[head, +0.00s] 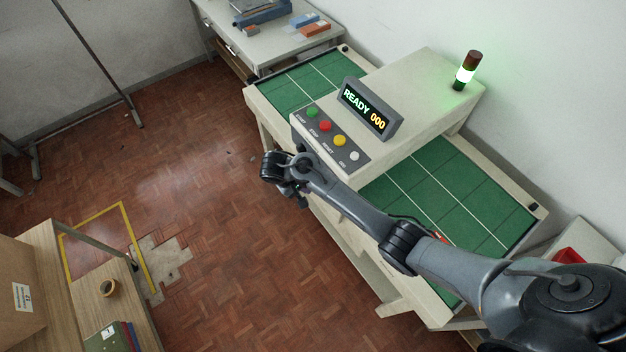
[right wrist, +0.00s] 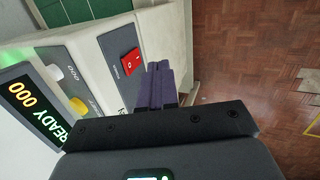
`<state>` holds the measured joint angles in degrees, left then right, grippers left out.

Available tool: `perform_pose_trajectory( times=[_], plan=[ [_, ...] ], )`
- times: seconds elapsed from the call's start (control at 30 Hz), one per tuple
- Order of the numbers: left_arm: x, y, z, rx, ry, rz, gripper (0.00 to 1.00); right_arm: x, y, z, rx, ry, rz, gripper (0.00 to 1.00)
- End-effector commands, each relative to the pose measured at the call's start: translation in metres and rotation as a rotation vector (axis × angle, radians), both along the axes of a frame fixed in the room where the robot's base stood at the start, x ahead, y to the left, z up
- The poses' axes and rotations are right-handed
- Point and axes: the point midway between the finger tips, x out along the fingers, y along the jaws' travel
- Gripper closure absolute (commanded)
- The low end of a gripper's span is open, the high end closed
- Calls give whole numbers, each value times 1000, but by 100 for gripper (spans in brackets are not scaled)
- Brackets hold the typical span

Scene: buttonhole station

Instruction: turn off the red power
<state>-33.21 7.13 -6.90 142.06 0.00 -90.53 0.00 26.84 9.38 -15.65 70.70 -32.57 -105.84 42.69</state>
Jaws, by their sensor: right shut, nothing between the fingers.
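The red power switch (right wrist: 130,62) is a rocker marked O and I on the side panel of the control box, seen in the right wrist view. In the head view I cannot make it out. My right gripper (right wrist: 159,68) is shut and empty, its purple fingers just beside the switch in that view. I cannot tell whether they touch the panel. In the head view my right arm reaches in from the right to the box's front. The display (head: 367,108) reads READY 000. My left gripper is not in view.
The box top has a green button (head: 312,112), a red button (head: 325,126), a yellow button (head: 339,140) and a white button (head: 354,156). A signal lamp (head: 466,72) glows green. Green mats (head: 450,200) flank the box. Open floor (head: 220,250) lies left.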

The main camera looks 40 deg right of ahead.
Motion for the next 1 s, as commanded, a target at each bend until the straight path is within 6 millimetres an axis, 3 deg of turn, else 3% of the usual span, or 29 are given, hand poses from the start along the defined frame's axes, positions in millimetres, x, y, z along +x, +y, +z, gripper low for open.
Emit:
perform_pose_trajectory(
  times=[0.1,0.2,0.57,0.77,1.0],
  plan=[
    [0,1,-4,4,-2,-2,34,20,0,18,-1,-43,0,100],
    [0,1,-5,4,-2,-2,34,26,-1,25,0,-59,-1,100],
    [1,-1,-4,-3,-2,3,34,29,0,28,0,-64,-1,100],
    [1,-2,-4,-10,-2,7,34,28,-4,22,-1,-63,-2,100],
    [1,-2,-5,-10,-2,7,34,28,-17,-7,-3,-62,-1,100]
  ],
)
